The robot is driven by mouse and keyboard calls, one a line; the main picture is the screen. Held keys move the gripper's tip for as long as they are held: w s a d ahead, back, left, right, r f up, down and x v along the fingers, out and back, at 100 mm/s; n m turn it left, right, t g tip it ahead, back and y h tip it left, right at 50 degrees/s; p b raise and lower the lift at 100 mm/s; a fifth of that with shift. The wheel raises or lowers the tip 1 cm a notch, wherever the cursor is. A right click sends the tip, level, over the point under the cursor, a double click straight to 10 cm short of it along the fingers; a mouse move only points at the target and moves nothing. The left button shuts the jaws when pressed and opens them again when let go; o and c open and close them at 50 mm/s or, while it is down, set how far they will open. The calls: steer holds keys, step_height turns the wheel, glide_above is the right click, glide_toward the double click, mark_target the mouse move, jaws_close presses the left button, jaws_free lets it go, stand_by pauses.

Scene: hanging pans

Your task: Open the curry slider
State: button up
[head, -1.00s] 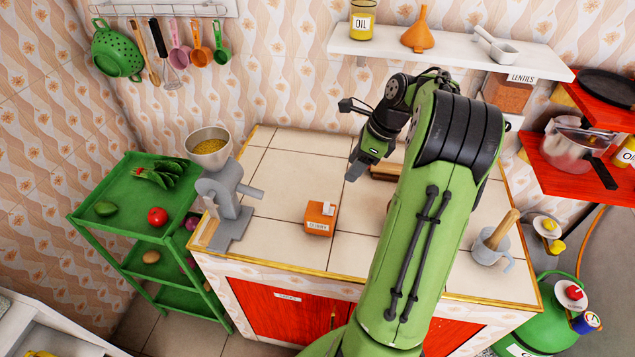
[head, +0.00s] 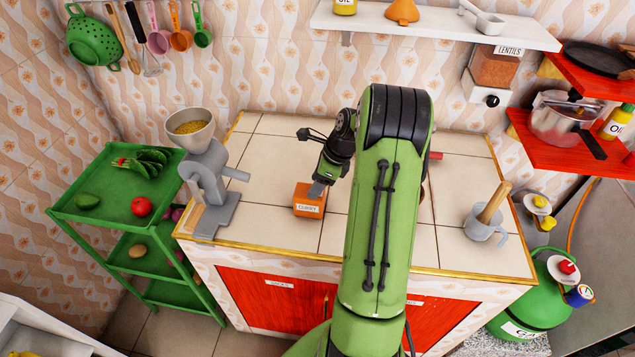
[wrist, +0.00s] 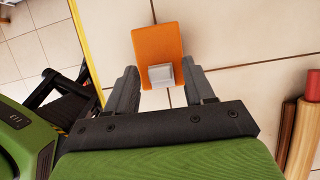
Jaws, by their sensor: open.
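The curry box (head: 308,203) is a small orange block with a white label reading CURRY, standing on the tiled counter. In the wrist view its orange top (wrist: 157,45) carries a light grey square slider (wrist: 160,75) at the near end. My gripper (head: 318,189) is just above the box in the head view, and it partly hides the slider there. In the wrist view my gripper (wrist: 162,92) is open, one finger on each side of the slider. I see no finger touching the slider, and nothing is held.
A grey grinder (head: 212,190) with a bowl stands left on the counter. A mortar with a wooden pestle (head: 487,220) stands right. Wooden and red rods (wrist: 300,135) lie to the right in the wrist view. Tiles around the box are clear.

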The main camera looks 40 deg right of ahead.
jaws_close()
steer(key=shift+w+a+r+p, duration=0.2)
steer(key=shift+w+a+p, duration=0.55)
steer(key=shift+w+p, duration=0.2)
steer(key=shift+w+f, duration=0.1)
steer(key=shift+f, duration=0.05)
jaws_free()
